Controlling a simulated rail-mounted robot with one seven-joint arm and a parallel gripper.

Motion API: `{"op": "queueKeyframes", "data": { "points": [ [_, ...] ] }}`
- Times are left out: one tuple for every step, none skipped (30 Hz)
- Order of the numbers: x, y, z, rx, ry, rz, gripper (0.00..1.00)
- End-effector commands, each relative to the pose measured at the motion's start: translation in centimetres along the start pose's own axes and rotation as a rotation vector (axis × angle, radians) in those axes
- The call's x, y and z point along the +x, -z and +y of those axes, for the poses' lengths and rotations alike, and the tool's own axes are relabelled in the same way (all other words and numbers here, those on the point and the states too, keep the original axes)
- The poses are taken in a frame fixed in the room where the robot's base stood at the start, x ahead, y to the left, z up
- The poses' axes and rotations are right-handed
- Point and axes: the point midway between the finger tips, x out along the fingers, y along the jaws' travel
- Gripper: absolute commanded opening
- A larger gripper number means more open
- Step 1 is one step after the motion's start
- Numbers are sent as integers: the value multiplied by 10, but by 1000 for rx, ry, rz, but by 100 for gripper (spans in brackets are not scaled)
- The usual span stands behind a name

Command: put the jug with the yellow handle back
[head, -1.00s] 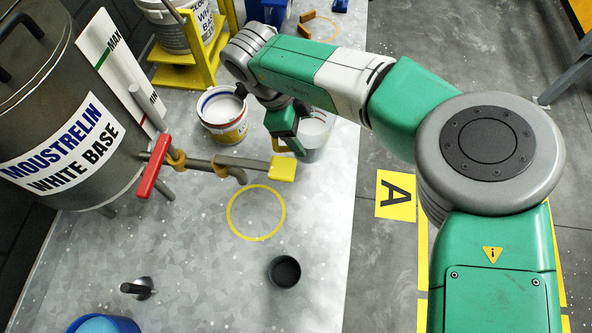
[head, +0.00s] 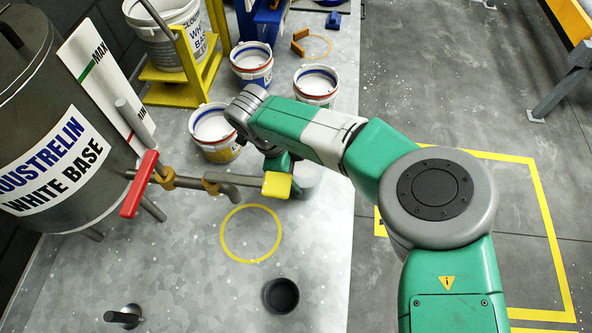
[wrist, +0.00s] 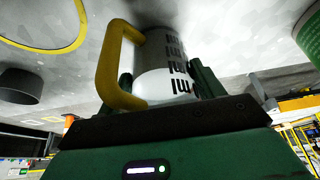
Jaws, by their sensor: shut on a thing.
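The jug with the yellow handle is in my gripper. In the wrist view the jug (wrist: 152,72) is pale, with dark ml markings, and its yellow handle (wrist: 108,62) is on the left. My gripper (wrist: 166,86) is shut on the jug's body, one finger on each side. A yellow ring (head: 223,233) on the bench is empty, nearer than the jug.
A steel tank (head: 100,200) with a red-levered tap (head: 140,183) stands at left; its pipe reaches close to my gripper. Open white pails (head: 216,150) (head: 251,78) (head: 317,98) stand behind. A black cup (head: 281,296) is in front.

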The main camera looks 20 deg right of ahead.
Motion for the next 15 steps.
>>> {"op": "queueKeyframes", "data": {
  "points": [
    [-2,1,-1,1,2,0,27],
    [-2,1,-1,1,2,0,27],
    [-2,1,-1,1,1,0,27],
    [-2,1,-1,1,1,0,27],
    [-2,1,0,1,1,0,27],
    [-1,0,0,1,1,0,27],
    [0,0,0,1,1,0,27],
    [0,0,0,0,1,0,27],
    [1,0,0,0,0,0,73],
    [1,0,0,0,0,0,79],
    [1,0,0,0,0,0,85],
    [1,0,0,0,0,0,89],
    [1,0,0,0,0,0,89],
    [1,0,0,0,0,0,89],
    [1,0,0,0,0,0,89]
  ]
}}
